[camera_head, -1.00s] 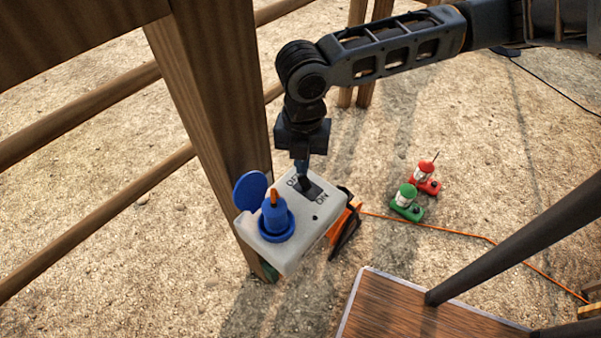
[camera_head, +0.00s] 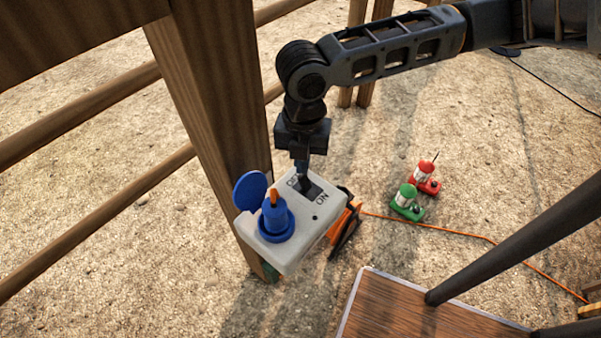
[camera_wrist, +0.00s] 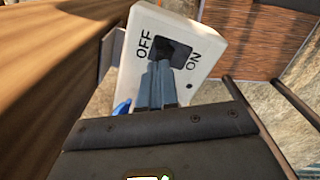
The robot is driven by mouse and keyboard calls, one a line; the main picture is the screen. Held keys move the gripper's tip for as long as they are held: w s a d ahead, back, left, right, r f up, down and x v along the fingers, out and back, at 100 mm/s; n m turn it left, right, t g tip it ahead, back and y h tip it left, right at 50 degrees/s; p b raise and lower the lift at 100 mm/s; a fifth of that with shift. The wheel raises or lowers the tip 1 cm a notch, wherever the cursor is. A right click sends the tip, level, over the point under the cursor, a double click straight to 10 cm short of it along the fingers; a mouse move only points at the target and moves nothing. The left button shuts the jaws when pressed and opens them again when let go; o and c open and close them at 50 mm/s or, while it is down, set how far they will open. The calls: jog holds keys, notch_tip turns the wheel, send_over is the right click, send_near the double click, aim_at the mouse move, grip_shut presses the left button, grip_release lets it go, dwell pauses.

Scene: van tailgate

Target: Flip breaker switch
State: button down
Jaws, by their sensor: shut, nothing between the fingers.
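The breaker box (camera_head: 300,245) is light grey and fixed to a wooden post, with OFF and ON printed beside a dark switch recess (camera_head: 315,192). The box also shows in the wrist view (camera_wrist: 198,98), with OFF at the left and ON at the right. My gripper (camera_head: 304,182) is shut and empty, pointing down with its fingertips at the switch. In the wrist view its fingers (camera_wrist: 158,75) reach into the recess at the OFF side. The dark lever (camera_wrist: 168,48) is partly hidden by the fingertips, and I cannot tell whether they touch it.
A blue plug (camera_head: 276,218) with a raised blue cap (camera_head: 250,190) sits on the box's left part. The wooden post (camera_head: 215,110) stands close behind. A wooden deck (camera_head: 400,310) is at lower right.

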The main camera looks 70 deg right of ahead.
jog(key=shift+f+b, duration=0.55)
jog(key=shift+f, duration=0.25)
dwell(0.5)
notch_tip(320, 180, up, 7)
jog(key=p, duration=0.6)
dwell(0.4)
dwell(0.5)
